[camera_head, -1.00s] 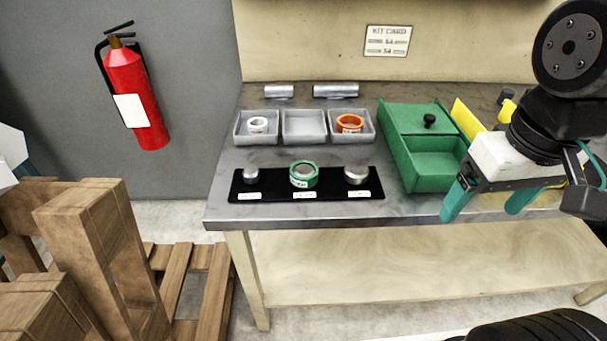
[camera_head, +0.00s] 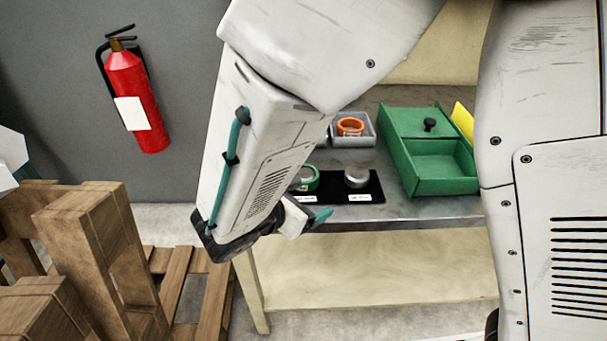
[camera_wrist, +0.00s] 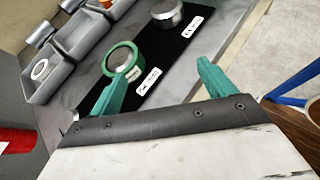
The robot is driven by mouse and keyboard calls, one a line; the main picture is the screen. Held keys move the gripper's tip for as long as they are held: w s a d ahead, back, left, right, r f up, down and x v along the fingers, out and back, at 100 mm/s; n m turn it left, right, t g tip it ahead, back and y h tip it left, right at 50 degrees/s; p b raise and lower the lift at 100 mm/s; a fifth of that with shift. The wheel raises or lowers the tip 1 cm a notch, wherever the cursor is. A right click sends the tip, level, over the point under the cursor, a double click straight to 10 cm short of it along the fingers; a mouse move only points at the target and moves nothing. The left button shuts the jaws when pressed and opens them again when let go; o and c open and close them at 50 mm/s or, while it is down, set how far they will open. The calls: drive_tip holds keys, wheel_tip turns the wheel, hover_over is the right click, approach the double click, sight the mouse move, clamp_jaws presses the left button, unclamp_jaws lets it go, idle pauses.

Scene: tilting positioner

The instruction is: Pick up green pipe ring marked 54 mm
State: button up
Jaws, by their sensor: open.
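The green pipe ring (camera_head: 312,182) sits around the middle metal stub of a black board (camera_head: 372,190) on the bench. My arm partly hides it in the head view. The left finger's tip appears close to the ring in the picture; contact cannot be told. In the head view only a teal fingertip (camera_head: 323,215) shows past my arm.
A bare metal stub (camera_wrist: 167,14) stands beside the ring on the board. Grey trays stand behind, one with an orange ring (camera_head: 351,127), another with a white ring (camera_wrist: 40,69). A green box (camera_head: 447,186) stands right. A fire extinguisher (camera_head: 128,80) and wooden pallets (camera_head: 90,230) are left.

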sight(304, 174)
drive_tip(key=w+a+n+t, duration=0.1)
drive_tip(key=w+a+r+n+t+y, duration=0.1)
drive_tip(key=w+a+n, duration=0.1)
drive_tip(key=shift+w+a+n, duration=0.1)
drive_tip(key=shift+w+n, duration=0.2)
drive_tip(key=x, duration=0.7)
drive_tip(key=shift+w+f, duration=0.2)
drive_tip(key=shift+w, duration=0.05)
drive_tip(key=c, duration=1.2)
drive_tip(key=shift+r, duration=0.1)
